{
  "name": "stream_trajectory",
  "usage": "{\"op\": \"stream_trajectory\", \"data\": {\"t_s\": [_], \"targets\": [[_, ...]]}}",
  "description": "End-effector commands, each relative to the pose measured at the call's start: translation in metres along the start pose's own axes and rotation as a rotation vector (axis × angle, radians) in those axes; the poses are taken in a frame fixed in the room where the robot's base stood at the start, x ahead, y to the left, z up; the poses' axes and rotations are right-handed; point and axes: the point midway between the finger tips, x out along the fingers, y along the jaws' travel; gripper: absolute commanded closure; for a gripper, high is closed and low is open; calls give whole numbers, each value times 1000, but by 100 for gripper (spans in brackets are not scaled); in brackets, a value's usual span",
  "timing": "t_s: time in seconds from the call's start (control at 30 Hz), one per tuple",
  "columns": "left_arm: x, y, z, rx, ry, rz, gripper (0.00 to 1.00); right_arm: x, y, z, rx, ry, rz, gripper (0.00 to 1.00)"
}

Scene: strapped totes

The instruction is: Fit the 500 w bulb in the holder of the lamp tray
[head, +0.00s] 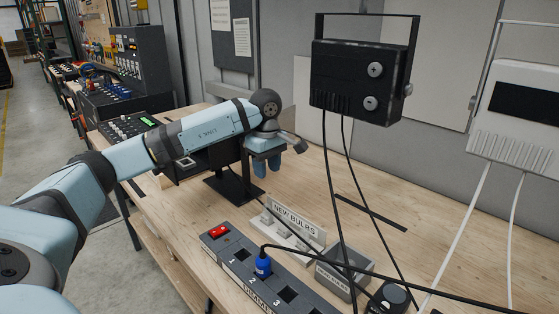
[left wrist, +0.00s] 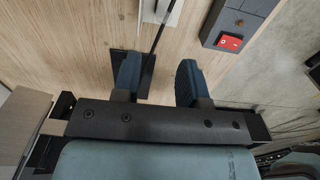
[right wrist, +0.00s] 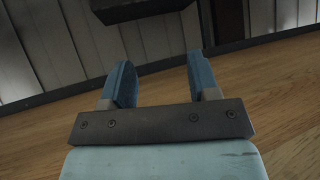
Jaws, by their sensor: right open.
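My left gripper (head: 266,168) hangs fingers down over the bench, in front of the black stand base (head: 228,190). In the left wrist view its two blue fingers (left wrist: 157,85) are apart with nothing between them; the black base lies below. My right gripper (right wrist: 160,85) shows only in the right wrist view, open and empty over the wooden bench. A white rack labelled NEW BULBS (head: 296,222) stands right of the left gripper, with small pale items too small to identify. I cannot make out the 500 W bulb or the holder of the lamp tray.

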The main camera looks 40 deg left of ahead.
Motion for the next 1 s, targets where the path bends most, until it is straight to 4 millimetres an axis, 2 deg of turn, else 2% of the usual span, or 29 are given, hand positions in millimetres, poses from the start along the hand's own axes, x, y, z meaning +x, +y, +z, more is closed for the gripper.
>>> {"op": "stream_trajectory", "data": {"t_s": [0.17, 0.27, 0.5, 0.7, 1.0], "targets": [[20, 0, 0, 0, -1, -4, 61, -7, -5, 18, 8, -32, -5, 45], [38, -1, 1, 0, -1, -4, 61, -8, -7, 23, 9, -41, -9, 45], [86, -1, 1, 1, -2, -5, 61, -5, -7, 18, 7, -32, -9, 45], [118, 0, 2, 1, -3, -3, 61, -4, -5, 13, 5, -23, -8, 45], [137, 0, 1, 1, -2, -1, 61, -3, -3, 10, 4, -17, -4, 45]]}}
